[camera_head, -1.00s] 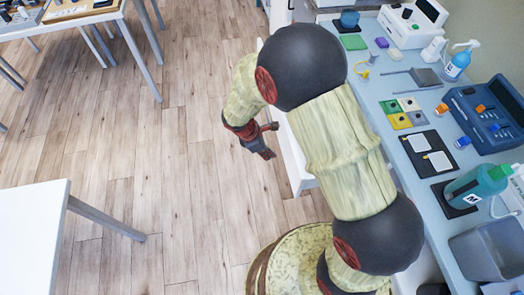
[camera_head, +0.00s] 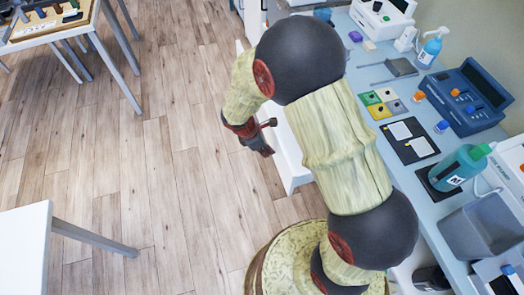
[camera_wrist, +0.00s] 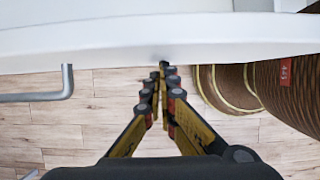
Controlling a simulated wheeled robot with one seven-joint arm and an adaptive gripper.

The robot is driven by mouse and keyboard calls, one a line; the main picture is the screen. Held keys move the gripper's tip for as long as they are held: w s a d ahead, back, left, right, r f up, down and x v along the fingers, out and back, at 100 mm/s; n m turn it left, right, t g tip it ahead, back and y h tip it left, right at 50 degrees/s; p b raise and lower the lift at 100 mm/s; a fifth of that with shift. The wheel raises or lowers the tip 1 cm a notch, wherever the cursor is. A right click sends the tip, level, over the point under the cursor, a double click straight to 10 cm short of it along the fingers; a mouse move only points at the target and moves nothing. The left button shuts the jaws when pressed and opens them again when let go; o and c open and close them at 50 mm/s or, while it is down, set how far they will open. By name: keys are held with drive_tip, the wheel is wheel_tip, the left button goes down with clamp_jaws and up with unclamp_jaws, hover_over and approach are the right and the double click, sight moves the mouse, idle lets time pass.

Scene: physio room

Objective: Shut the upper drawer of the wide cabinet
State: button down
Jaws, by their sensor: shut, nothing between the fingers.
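The upper drawer (camera_head: 291,158) of the wide cabinet shows in the head view as a white panel standing out from under the counter, partly hidden behind my arm. In the wrist view the white drawer front (camera_wrist: 230,38) spans the top, with a grey bar handle (camera_wrist: 66,86) at the left. My gripper (camera_head: 268,152) is shut and empty on the outer side of the drawer front. In the wrist view its fingertips (camera_wrist: 163,72) are at the front's lower edge, right of the handle; I cannot tell whether they touch. The cabinet body is mostly hidden.
The blue-grey counter (camera_head: 405,178) carries a teal bottle (camera_head: 458,168), a dark blue device (camera_head: 466,98), a grey bin (camera_head: 486,226) and small items. A white table (camera_head: 22,250) stands at lower left and another table (camera_head: 55,35) at upper left. The wood floor between is clear.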

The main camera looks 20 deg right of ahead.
drive_tip(key=d+p, duration=0.6)
drive_tip(key=d, duration=2.4)
drive_tip(key=shift+d+r+p, duration=0.1)
drive_tip(key=shift+d+p, duration=0.1)
drive_tip(key=shift+p, duration=0.15)
